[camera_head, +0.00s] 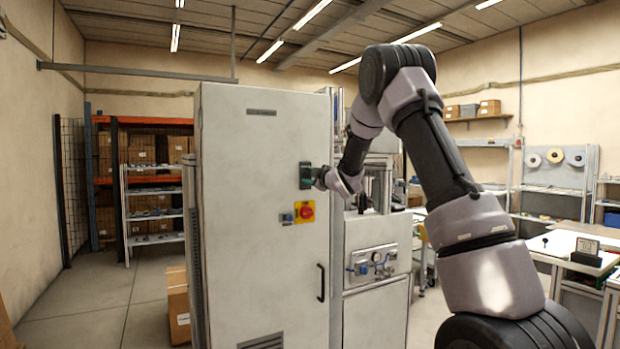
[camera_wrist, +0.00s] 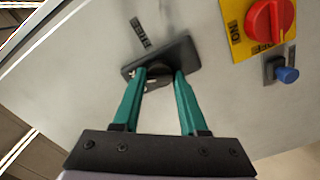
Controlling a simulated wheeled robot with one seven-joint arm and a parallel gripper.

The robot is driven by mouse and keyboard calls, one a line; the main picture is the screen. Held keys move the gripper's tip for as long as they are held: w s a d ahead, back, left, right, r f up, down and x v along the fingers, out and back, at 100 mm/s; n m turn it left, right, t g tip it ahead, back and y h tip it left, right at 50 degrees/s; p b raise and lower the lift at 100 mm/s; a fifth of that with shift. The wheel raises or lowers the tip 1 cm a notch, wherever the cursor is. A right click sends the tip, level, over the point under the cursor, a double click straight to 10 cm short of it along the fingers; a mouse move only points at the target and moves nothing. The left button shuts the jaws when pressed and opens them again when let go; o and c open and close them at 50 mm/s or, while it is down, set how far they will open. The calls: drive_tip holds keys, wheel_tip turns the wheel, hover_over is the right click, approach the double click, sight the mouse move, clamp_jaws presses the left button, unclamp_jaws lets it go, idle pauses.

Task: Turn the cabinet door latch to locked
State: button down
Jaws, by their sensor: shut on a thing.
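The cabinet door (camera_head: 255,250) is a tall, pale grey panel and looks closed. Its latch (camera_head: 305,172) is a dark plate near the door's right edge. In the wrist view the latch plate (camera_wrist: 184,54) lies flat on the door, with a dark turning piece between my fingers. My gripper (camera_head: 318,178) meets the latch from the right. Its two green fingers (camera_wrist: 160,74) are shut on that piece, one on each side. The fingers partly hide the piece, so its exact angle is hard to tell. A small label (camera_wrist: 140,32) beside the plate is unreadable.
A red rotary switch on a yellow plate (camera_head: 304,211) and a blue button (camera_head: 287,218) sit just below the latch. A black door handle (camera_head: 321,283) is lower down. A cardboard box (camera_head: 178,305) stands left of the cabinet; the floor (camera_head: 95,300) further left is clear.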

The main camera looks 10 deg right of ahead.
drive_tip(key=shift+n, duration=2.2)
drive_tip(key=shift+f, duration=0.1)
drive_tip(key=shift+c, duration=2.2)
unclamp_jaws()
drive_tip(key=v, duration=1)
drive_tip(key=shift+s, duration=0.4)
drive_tip(key=shift+d, duration=0.1)
